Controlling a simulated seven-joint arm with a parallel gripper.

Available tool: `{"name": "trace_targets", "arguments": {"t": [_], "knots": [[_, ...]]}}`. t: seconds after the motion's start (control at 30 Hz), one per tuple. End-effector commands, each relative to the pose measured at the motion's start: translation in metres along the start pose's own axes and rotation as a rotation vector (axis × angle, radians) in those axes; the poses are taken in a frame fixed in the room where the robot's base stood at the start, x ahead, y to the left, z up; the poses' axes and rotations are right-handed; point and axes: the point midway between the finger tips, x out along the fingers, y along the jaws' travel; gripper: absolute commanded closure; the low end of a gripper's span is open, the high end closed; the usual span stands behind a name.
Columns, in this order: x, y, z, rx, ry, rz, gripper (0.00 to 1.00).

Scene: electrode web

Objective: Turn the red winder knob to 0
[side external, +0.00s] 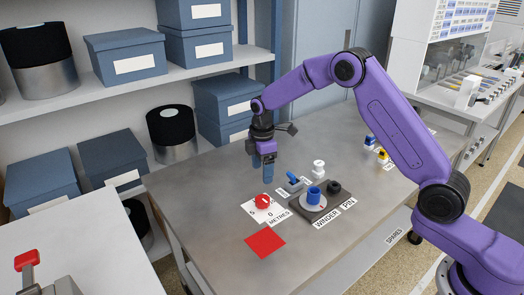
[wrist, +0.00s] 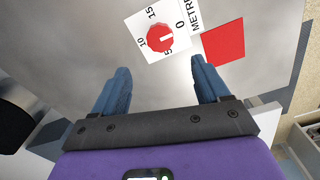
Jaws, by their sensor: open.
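The red winder knob (side external: 264,200) sits on a white dial card marked METRES on the grey table.
A red square (side external: 265,240) lies in front of the dial card. The winder base with a blue cylinder (side external: 314,196) stands right of the knob, with a blue-handled part (side external: 293,182) and a white peg (side external: 319,168) nearby. Shelves with boxes line the left.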

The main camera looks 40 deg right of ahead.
Motion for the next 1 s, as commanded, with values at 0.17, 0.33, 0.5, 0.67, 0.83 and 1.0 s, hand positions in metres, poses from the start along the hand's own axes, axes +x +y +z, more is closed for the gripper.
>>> {"name": "trace_targets", "arguments": {"t": [0.17, 0.33, 0.5, 0.67, 0.83, 1.0], "knots": [[-0.035, 0.001, 0.000, 0.000, 0.002, 0.004, 0.25], [-0.054, 0.001, 0.000, -0.001, 0.001, 0.002, 0.25], [-0.061, 0.000, 0.000, -0.001, 0.000, 0.000, 0.25], [-0.062, 0.000, 0.000, -0.001, 0.000, 0.000, 0.25], [-0.062, -0.001, -0.001, -0.001, 0.000, 0.000, 0.25], [-0.072, -0.021, -0.010, 0.007, 0.002, 0.003, 0.25]]}}
